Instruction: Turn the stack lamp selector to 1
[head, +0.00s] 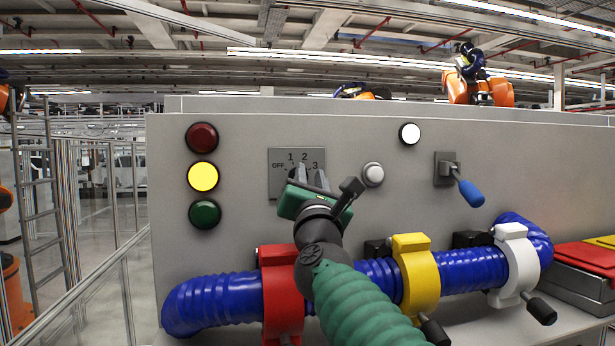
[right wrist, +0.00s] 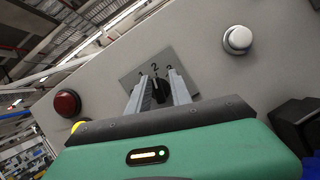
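The stack lamp selector plate (head: 277,186) is a grey square on the panel's front, marked OFF, 1, 2 and 3. Its black knob (right wrist: 160,91) shows in the right wrist view between my right gripper's fingers; where it points is unclear. My right gripper (head: 309,176) is in front of the plate's lower right part, hiding the knob in the head view. Its fingers (right wrist: 160,82) are apart, one on each side of the knob; contact is unclear. On the panel's left, the yellow lamp (head: 203,176) is lit; the red lamp (head: 201,137) and green lamp (head: 205,214) look dark. My left gripper is not in view.
A white round button (head: 373,174) is close right of the plate. A blue-handled lever (head: 469,192), a white lamp (head: 410,133) and a blue corrugated hose (head: 215,301) with red (head: 279,252), yellow (head: 412,243) and white (head: 511,231) clamps are nearby.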

